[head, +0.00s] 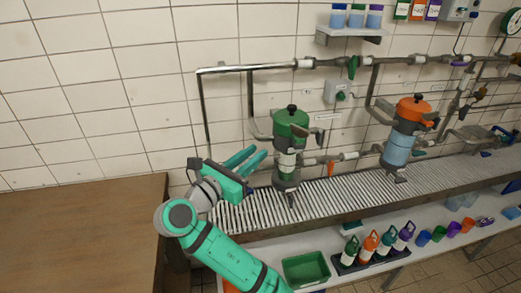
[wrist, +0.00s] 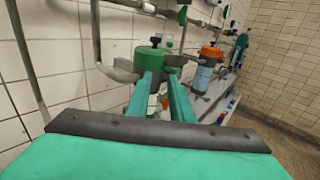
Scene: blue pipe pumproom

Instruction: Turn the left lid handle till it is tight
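My gripper (head: 258,153) is open and empty, left of the housing and below the lid's level in the head view. In the wrist view the two teal fingers (wrist: 162,75) point at the green lid (wrist: 150,54), apart, with a gap between them. They hide part of the housing. I see no contact.
An orange-lidded housing with a blue body (head: 398,148) stands to the right. Grey pipes (head: 330,62) run along the tiled wall. A wooden surface (head: 75,235) is at left. Bottles (head: 370,245) and a green tray (head: 306,268) sit on the lower shelf.

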